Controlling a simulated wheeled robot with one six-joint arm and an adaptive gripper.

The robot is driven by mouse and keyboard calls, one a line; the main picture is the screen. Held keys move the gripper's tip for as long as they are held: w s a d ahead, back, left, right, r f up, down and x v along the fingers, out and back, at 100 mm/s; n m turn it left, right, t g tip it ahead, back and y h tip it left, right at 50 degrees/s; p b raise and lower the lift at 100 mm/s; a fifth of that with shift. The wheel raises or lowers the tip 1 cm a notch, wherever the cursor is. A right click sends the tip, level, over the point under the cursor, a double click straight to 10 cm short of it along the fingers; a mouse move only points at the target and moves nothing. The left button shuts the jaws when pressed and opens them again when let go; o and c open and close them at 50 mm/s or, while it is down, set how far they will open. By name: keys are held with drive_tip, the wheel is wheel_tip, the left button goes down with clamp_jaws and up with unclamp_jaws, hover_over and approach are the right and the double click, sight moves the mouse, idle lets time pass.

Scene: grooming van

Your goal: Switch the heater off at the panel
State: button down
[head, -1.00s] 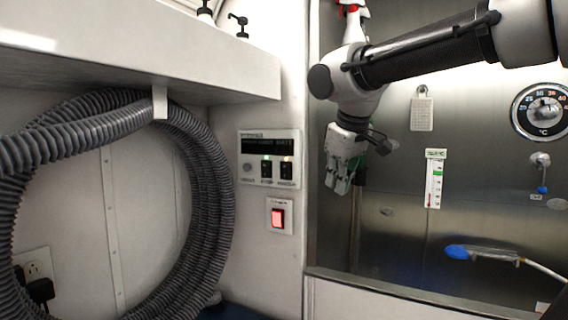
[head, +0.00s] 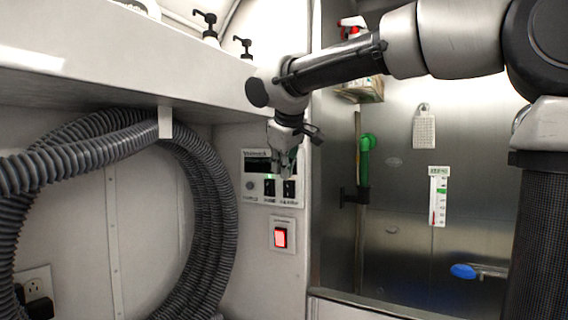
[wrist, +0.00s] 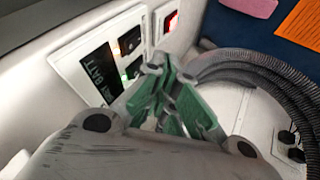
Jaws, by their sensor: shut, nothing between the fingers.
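The control panel (head: 246,158) is a pale plate on the white wall, with a dark display at the top. Below it are a round knob or button (head: 250,185) and two black rocker switches, the left one (head: 269,188) and the right one (head: 289,188). Their labels are too small to read surely. A separate plate below holds a red-lit switch (head: 280,238). My gripper (head: 285,174) is shut and empty, in front of the panel's right part, hiding some of it. In the wrist view, the green-padded fingertips (wrist: 157,62) point towards the panel (wrist: 62,62); contact cannot be told.
A grey ribbed hose (head: 215,210) hangs coiled left of the panel. A white shelf (head: 120,75) with pump bottles juts out above. The steel tub wall (head: 400,230) lies right, with a green-topped fitting (head: 367,150) and a thermometer (head: 438,195).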

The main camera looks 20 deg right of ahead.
sight(287, 182)
drive_tip(key=w+d+f, duration=0.1)
drive_tip(key=w, duration=0.1)
drive_tip(key=w+d+f, duration=0.1)
drive_tip(key=w, duration=0.1)
drive_tip(key=w+d+f, duration=0.1)
drive_tip(key=w+f, duration=0.1)
drive_tip(key=shift+w+d+f, duration=0.1)
drive_tip(key=shift+w+d, duration=0.05)
drive_tip(key=shift+w, duration=0.2)
drive_tip(key=shift+w+d, duration=0.3)
drive_tip(key=shift+r, duration=0.2)
drive_tip(key=shift+r, duration=0.75)
